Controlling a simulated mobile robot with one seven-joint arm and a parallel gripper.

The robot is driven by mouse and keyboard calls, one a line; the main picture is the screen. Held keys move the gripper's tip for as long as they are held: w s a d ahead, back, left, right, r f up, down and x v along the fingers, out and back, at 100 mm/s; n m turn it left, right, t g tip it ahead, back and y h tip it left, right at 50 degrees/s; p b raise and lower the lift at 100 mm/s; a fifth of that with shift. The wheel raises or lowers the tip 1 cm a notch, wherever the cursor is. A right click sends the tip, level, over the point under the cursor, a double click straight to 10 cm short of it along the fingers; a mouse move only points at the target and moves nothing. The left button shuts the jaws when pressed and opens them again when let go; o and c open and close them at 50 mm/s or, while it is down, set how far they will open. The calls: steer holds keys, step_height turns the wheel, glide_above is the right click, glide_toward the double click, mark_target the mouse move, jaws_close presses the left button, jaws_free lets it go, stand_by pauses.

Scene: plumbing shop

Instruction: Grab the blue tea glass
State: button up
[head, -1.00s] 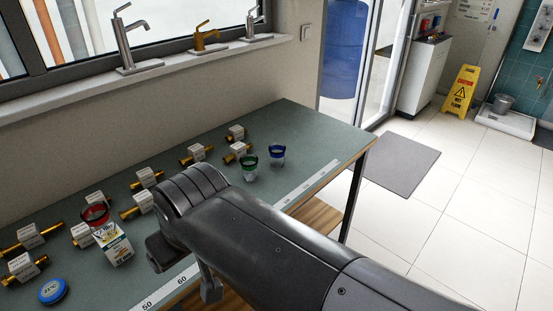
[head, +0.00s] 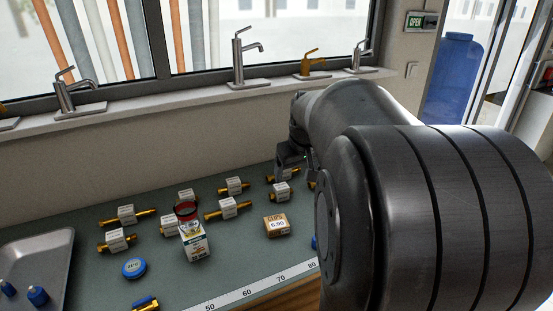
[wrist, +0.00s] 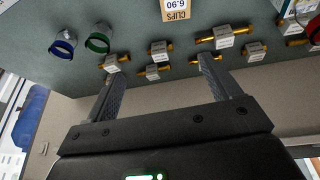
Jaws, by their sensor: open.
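The blue tea glass (wrist: 63,46), clear with a blue rim, is at the upper left of the wrist view. A green-rimmed glass (wrist: 98,40) stands next to it. My gripper (wrist: 160,76) is open and empty. In the wrist view its fingers are below and to the right of the blue glass, apart from it, with brass fittings beyond the tips. In the head view my gripper (head: 290,160) is partly hidden by my arm over the back of the bench. My arm covers the glasses' area there; a blue sliver beside it cannot be identified.
The green bench (head: 235,275) holds several tagged brass fittings, a clips box (head: 276,226), a red-rimmed glass (head: 186,211), a carton (head: 195,243) and a blue tin (head: 134,268). A grey tray (head: 55,250) is at left. The wall and tap-lined sill (head: 190,96) stand behind.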

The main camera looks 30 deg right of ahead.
steer(key=shift+m, duration=0.7)
steer(key=w+d+f, duration=0.1)
steer(key=d+f, duration=0.3)
steer(key=d, duration=0.6)
steer(key=w+d+f, duration=0.1)
steer(key=d+f, duration=0.3)
steer(key=d, duration=0.7)
steer(key=w+d+f, duration=0.1)
steer(key=d+f, duration=0.4)
steer(key=d, duration=0.5)
steer(key=shift+d, duration=0.3)
steer(key=x, duration=0.5)
steer(key=shift+w+a+f, duration=0.1)
steer(key=shift+w+f, duration=0.05)
steer(key=x, duration=0.5)
steer(key=shift+s+a+f, duration=0.1)
steer(key=shift+s+f, duration=0.1)
steer(key=shift+s, duration=0.1)
steer(key=shift+c, duration=0.2)
steer(key=c, duration=1)
steer(key=shift+r, duration=0.1)
